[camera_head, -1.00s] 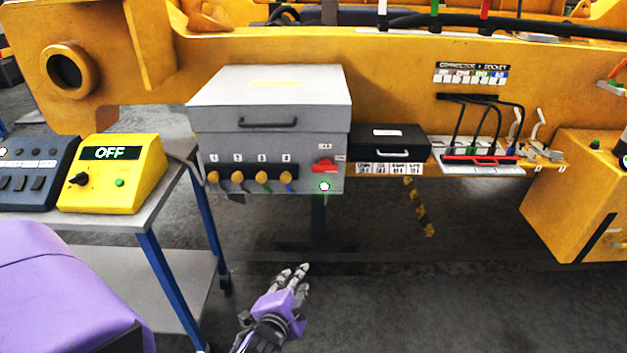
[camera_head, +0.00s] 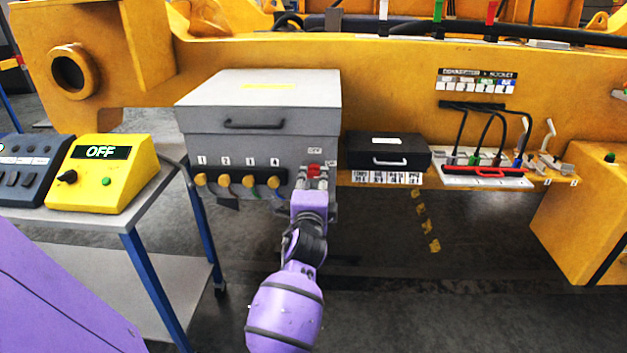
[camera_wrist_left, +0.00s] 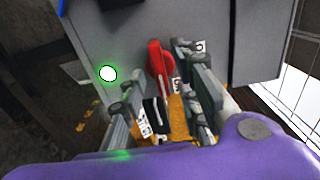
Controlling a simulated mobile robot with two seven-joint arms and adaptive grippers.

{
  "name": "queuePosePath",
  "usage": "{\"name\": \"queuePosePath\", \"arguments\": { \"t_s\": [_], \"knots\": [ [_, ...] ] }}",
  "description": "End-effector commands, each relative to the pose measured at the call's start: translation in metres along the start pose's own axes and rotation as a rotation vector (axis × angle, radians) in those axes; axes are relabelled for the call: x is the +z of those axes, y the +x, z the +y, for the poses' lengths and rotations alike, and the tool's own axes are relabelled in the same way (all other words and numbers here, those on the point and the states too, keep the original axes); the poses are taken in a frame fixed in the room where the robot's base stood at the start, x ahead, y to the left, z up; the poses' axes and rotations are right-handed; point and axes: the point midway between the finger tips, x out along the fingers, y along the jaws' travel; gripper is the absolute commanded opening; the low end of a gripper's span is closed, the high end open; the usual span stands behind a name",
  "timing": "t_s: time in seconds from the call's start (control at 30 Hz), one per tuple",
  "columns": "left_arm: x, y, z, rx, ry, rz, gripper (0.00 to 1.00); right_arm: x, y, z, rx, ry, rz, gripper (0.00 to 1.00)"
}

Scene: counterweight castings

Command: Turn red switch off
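The red switch (camera_head: 314,169) is on the lower right front of the grey box (camera_head: 232,148). Its red handle also shows in the wrist view (camera_wrist_left: 157,58), rising between the fingers. My left gripper (camera_head: 315,180) is right in front of the switch, with a finger to each side of it. The fingers are apart in the wrist view (camera_wrist_left: 146,72); whether one touches the handle I cannot tell. A round lamp (camera_wrist_left: 108,74) beside the switch glows white with a green rim; my gripper hides it in the head view. My right gripper is not in view.
Several yellow knobs (camera_head: 225,180) line the box front, left of the switch. A black case (camera_head: 388,146) stands close on the right. A yellow control box (camera_head: 100,178) reading OFF sits on the cart (camera_head: 160,192) at left. Floor below is open.

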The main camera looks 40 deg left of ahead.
Motion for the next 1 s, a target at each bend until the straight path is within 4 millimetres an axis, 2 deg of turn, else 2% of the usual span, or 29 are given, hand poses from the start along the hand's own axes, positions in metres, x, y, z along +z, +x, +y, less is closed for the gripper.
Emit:
{"name": "queuePosePath", "arguments": {
  "t_s": [0.13,0.37,0.4,0.63,1.0],
  "knots": [
    [0.0003,0.0095,0.0001,0.000,-0.001,0.000,0.30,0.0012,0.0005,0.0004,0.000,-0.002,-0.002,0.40],
    [0.0002,0.0105,0.0001,0.000,-0.001,0.001,0.30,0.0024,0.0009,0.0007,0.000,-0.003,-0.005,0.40],
    [0.0002,0.0104,0.0002,0.000,-0.001,0.001,0.28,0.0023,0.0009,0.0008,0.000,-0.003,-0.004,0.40],
    [0.0002,0.0102,0.0003,0.000,-0.001,0.001,0.00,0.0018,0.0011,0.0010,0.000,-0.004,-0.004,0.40],
    [0.0001,0.0102,0.0000,0.000,-0.028,0.001,0.00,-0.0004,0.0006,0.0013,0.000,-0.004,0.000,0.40]
  ]
}}
